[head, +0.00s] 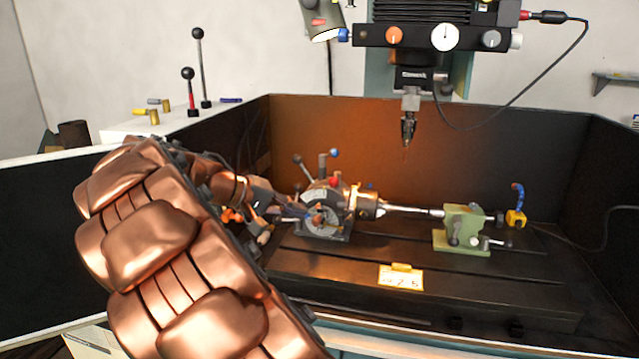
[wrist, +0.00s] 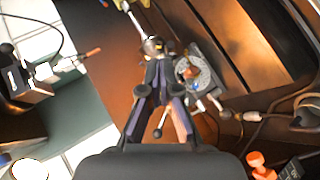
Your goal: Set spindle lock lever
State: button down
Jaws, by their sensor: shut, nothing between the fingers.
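The indexing chuck (head: 325,218) sits on the machine table, with a round dial on its front. A black-knobbed lever (head: 297,159), a blue-knobbed lever (head: 334,153) and a red knob (head: 335,182) rise from its top; I cannot tell which is the spindle lock lever. My gripper (head: 297,211) is at the chuck's left side, its fingers partly blending with it. In the wrist view my gripper (wrist: 157,68) has its fingertips together and empty, beside the dial (wrist: 191,72). A ball-ended lever (wrist: 157,133) shows through the gap behind the fingertips; contact is unclear.
A green tailstock (head: 463,228) stands right of the chuck, with a bar between them. A drill head (head: 410,103) hangs above. Dark guard walls (head: 560,150) enclose the slotted table (head: 350,260).

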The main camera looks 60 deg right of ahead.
aim_at(335, 182)
jog(key=w+d+m+g+h+b, duration=0.1)
jog(key=w+d+m+h+b, duration=0.3)
jog(key=w+d, duration=0.8)
jog(key=s+d+p, duration=0.1)
jog(key=d, duration=0.1)
jog(key=s+d+f+n+p, duration=0.1)
jog(key=s+d, duration=0.1)
jog(key=d, duration=0.1)
jog(key=s+d+n+h, duration=0.1)
jog(key=d, duration=0.2)
jog(key=shift+s+d+f+p, duration=0.2)
jog(key=shift+s+d+p, duration=0.05)
jog(key=shift+s+p, duration=0.15)
jog(key=shift+s+b, duration=0.1)
jog(key=shift+b, duration=0.2)
